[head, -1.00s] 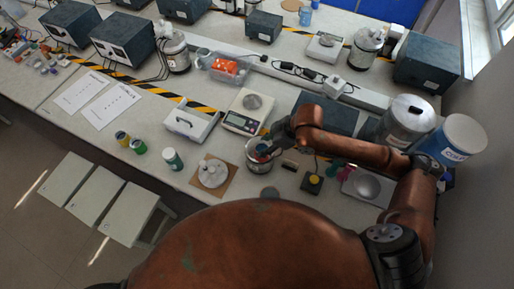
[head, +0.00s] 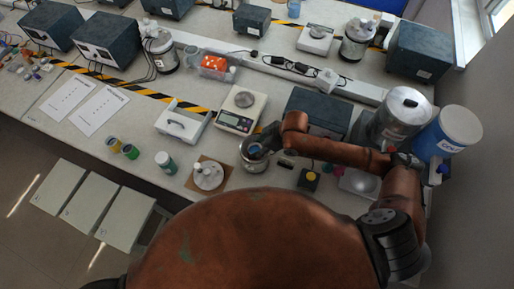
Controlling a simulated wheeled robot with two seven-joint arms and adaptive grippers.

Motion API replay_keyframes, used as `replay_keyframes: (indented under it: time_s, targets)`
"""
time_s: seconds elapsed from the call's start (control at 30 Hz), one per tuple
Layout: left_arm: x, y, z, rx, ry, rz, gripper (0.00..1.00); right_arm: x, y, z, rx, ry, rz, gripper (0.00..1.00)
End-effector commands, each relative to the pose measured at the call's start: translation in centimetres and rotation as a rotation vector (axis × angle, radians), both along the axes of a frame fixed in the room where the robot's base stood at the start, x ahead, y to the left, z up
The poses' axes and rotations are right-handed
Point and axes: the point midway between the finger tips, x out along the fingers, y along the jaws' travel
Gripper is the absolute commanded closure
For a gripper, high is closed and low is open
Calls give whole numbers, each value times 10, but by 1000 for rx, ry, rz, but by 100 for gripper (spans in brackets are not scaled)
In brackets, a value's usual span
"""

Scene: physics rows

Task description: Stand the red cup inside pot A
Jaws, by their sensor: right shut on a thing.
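A metal pot (head: 254,164), which I take to be pot A although I can read no label, stands on the bench in front of the scale. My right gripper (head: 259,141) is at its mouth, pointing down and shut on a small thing. That thing is mostly hidden by the fingers and the pot rim, and its colour is hard to make out; I take it for the red cup. I cannot tell whether it touches the pot's floor. A blue patch shows within the rim. My left gripper is out of view.
A scale (head: 241,110) stands just behind the pot. A white container on a brown board (head: 208,176) is close on the left. A yellow-topped box (head: 309,179) stands to the right. Large drums (head: 447,136) crowd the far right.

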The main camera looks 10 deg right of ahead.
Motion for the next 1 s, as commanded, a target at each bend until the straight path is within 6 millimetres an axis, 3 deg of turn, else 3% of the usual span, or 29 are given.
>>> replay_keyframes:
  time_s: [0.13, 0.37, 0.4, 0.5, 0.83, 1.0]
  targets:
    - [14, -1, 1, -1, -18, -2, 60, 0, -1, -6, 0, -3, -1, 100]
    - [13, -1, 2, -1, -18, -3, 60, 0, -1, -7, -1, -1, -2, 100]
    - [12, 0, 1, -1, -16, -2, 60, 0, -1, -8, -1, -1, -2, 57]
    - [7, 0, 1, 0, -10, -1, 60, 0, -1, -8, -1, -1, -2, 50]
    - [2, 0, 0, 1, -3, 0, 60, 0, -2, -4, 0, -3, -1, 50]
    - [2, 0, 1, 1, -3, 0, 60, -4, -13, 17, -1, -5, -2, 50]
